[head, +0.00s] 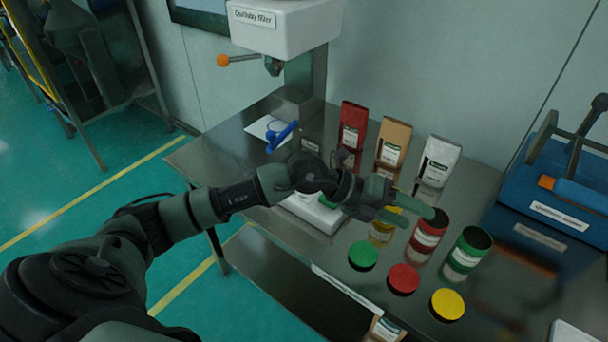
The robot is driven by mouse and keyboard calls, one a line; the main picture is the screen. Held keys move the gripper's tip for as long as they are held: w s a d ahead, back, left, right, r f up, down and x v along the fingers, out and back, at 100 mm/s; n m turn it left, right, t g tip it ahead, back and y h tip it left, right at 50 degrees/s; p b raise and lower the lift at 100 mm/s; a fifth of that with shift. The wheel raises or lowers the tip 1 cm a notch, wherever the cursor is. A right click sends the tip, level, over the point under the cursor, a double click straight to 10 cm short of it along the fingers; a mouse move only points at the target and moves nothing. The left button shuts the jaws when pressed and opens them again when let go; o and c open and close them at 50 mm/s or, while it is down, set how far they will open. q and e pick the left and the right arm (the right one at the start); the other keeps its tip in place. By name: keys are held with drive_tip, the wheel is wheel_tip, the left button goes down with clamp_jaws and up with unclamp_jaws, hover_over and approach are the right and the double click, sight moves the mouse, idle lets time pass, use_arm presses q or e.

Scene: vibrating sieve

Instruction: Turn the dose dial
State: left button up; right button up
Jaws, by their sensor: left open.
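The white filler head (285,28), labelled "Quillaby filler", stands on a metal post at the back of the bench. A lever with an orange ball (223,61) sticks out to its left, and a dark spout (272,67) is below it. I cannot make out a dose dial. My left gripper (410,212) is open and empty over the bench's middle, well below and right of the filler. Its fingers are close to the open red-labelled jar (431,230); I cannot tell if they touch. My right gripper is not in view.
My arm partly hides a white scale-like box (318,215). Red, brown and white pouches (437,161) stand behind. Beside the red jar are a yellow-labelled jar (379,233) and a green-labelled jar (466,250); several coloured lids (403,279) lie in front. A blue machine (560,190) stands right.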

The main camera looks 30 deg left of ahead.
use_arm(q)
drive_tip(key=w+a+f+n+g+y, duration=0.15)
drive_tip(key=a+y, duration=0.55)
drive_tip(key=a, duration=0.8)
drive_tip(key=w+a+f+n+y, duration=0.1)
drive_tip(key=w+a+f+y, duration=0.15)
drive_tip(key=a+y, duration=0.75)
drive_tip(key=a+f+h, duration=0.1)
drive_tip(key=w+a+f+h+p, duration=0.1)
drive_tip(key=a+f, duration=0.1)
drive_tip(key=w+a+f+h+p, duration=0.1)
drive_tip(key=f+h, duration=0.1)
drive_tip(key=shift+w+a+f+m, duration=0.15)
drive_tip(key=shift+w+a+m, duration=0.1)
drive_tip(key=shift+a+m, duration=0.1)
drive_tip(key=shift+w+f, duration=0.1)
drive_tip(key=shift+f, duration=0.35)
clamp_jaws()
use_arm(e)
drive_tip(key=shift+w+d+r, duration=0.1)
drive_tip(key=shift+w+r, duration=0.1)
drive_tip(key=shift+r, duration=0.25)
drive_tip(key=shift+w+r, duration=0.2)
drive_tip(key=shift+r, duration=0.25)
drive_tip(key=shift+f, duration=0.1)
